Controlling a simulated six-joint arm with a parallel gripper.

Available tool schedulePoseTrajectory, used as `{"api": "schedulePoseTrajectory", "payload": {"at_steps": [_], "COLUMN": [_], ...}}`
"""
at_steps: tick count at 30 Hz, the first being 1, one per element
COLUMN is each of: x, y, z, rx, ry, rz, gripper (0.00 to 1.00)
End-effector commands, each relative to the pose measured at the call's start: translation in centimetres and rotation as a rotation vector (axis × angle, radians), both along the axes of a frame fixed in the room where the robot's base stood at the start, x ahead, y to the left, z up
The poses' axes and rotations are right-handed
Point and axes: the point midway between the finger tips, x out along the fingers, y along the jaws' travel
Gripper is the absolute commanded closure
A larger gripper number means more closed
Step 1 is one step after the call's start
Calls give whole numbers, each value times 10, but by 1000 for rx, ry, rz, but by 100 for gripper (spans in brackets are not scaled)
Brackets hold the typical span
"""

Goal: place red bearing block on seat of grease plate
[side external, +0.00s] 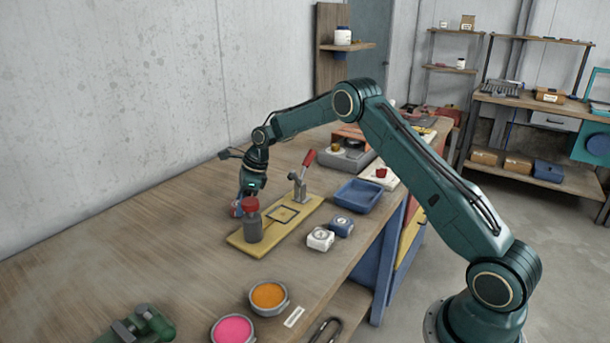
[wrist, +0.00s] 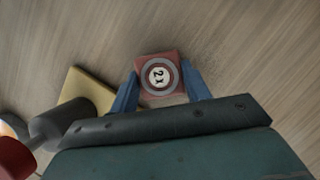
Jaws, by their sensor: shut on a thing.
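The red bearing block (wrist: 158,89) is between the blue fingers of my gripper (wrist: 159,92) in the wrist view. Its top has a grey ring with a white centre marked 21. My gripper is shut on it. In the side view my gripper (side external: 239,207) is low over the bench, left of the yellow grease plate (side external: 265,232), and the block is mostly hidden. The plate has a dark square outline, the seat (side external: 284,213), which looks empty. A corner of the plate also shows in the wrist view (wrist: 93,88).
The bench to the left is clear.

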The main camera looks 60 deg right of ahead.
Motion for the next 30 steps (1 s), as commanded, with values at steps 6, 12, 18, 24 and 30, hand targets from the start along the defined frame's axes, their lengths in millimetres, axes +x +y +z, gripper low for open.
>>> {"api": "schedulePoseTrajectory", "payload": {"at_steps": [6,12,18,24,30], "x": [0,0,0,-2,-8], "y": [0,0,0,-3,-9], "z": [-3,-3,-1,9,32], "rx": [0,0,0,-1,-1], "ry": [0,0,0,-2,-3], "rz": [0,0,0,-1,-1], "gripper": [39,31,31,31,31]}}
